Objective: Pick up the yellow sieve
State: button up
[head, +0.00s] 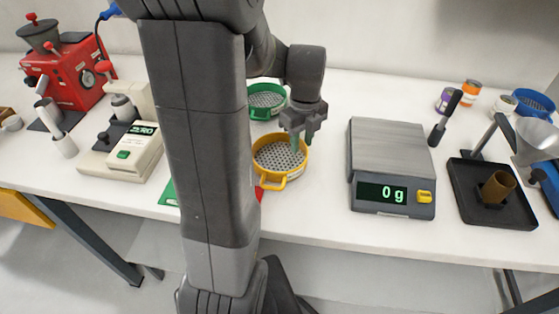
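The yellow sieve (281,180) sits on the white bench near the middle of the head view, with a perforated grey floor and a small handle tab at its front left. My gripper (302,145) points down at the sieve's back right rim. Its two fingertips show a gap between them, so it looks open. I cannot tell whether the fingers touch the rim or hover just above it. My arm hides part of the bench left of the sieve.
A green sieve (265,99) stands behind the yellow one. A scale (391,150) reading 0 g stands to the right, with a black tray (470,208) beyond it. A moisture-meter-like device (133,148) and a red machine (70,70) stand left. Bench between yellow sieve and scale is clear.

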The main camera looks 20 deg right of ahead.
jog(key=shift+f, duration=0.3)
grip_shut()
